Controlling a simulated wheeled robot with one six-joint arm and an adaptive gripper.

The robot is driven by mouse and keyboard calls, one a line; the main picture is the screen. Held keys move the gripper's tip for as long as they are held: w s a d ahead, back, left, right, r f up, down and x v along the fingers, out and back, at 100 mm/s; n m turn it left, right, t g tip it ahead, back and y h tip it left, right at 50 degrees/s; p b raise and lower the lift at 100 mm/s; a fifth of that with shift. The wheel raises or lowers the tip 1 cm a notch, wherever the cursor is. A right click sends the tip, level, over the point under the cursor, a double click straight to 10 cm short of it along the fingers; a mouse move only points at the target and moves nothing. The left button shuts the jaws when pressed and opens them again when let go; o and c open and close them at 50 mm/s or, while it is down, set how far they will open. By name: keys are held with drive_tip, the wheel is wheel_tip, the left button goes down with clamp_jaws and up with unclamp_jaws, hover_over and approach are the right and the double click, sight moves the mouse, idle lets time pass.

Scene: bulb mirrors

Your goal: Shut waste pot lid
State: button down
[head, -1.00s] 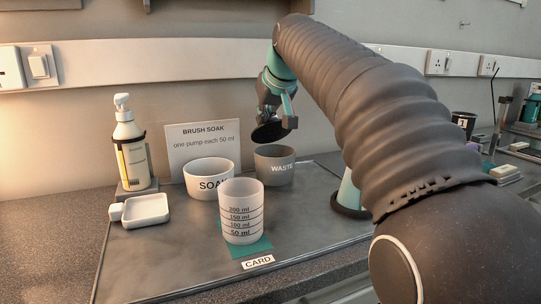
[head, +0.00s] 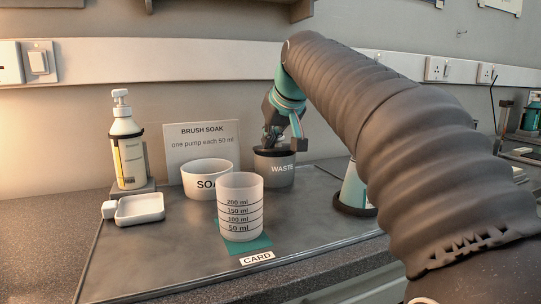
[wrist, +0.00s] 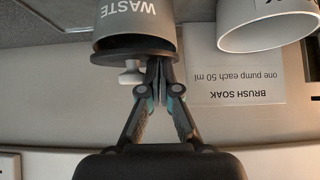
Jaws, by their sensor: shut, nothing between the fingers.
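The grey waste pot (head: 275,172), marked WASTE, stands at the back of the mat. Its dark round lid (head: 262,152) lies about level across the mouth; it was raised and tilted earlier. In the wrist view, which is upside down, the pot (wrist: 130,22) and lid (wrist: 115,56) show close up, with a pale knob (wrist: 129,77) on the lid's top. My gripper (head: 282,146) is over the lid. In the wrist view its fingertips (wrist: 158,66) are together, beside the knob and at the lid's top, holding nothing. I cannot tell whether they press on it.
The white SOAK bowl (head: 208,178) stands left of the waste pot. A measuring beaker (head: 240,205) stands in front on a teal card (head: 246,246). A pump bottle (head: 129,150), white dish (head: 140,209) and BRUSH SOAK sign (head: 202,142) are further left. Bare mat (head: 160,260) lies at the front left.

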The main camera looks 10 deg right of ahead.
wheel_tip(320, 180, up, 5)
drive_tip(key=p, duration=0.5)
drive_tip(key=shift+s, duration=0.1)
idle(0.5)
